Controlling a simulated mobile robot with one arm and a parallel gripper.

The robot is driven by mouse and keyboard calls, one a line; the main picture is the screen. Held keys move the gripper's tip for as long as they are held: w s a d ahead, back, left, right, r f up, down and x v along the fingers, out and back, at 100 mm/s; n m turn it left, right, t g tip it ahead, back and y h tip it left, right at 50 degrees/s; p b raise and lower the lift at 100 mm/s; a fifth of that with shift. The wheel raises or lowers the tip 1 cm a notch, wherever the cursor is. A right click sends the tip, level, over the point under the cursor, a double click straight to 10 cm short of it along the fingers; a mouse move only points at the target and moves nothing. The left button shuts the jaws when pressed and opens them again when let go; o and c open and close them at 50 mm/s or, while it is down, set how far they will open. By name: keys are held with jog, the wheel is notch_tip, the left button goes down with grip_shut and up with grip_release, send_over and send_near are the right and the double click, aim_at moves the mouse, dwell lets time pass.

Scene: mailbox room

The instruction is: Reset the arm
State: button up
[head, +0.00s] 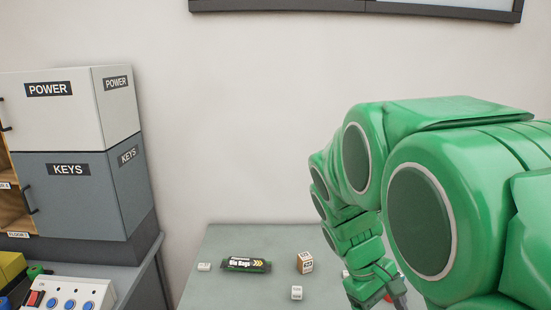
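My green arm (420,180) fills the right side of the head view, bent with its far end pointing down. My gripper (385,300) is at the bottom edge, over the right part of a grey table (215,285). Its fingers are mostly cut off by the frame, so I cannot tell whether it is open or holds anything. A small red thing shows beside it, partly hidden.
At left stand POWER (60,125) and KEYS (70,205) cabinets and a button panel (75,293).

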jog(key=s+a+m+y, duration=0.2)
jog(key=s, duration=0.6)
jog(key=s+a+m+y, duration=0.2)
jog(key=s+a+m, duration=0.1)
jog(key=s, duration=0.6)
jog(key=shift+s+a+t+y, duration=0.3)
jog(key=shift+a, duration=0.05)
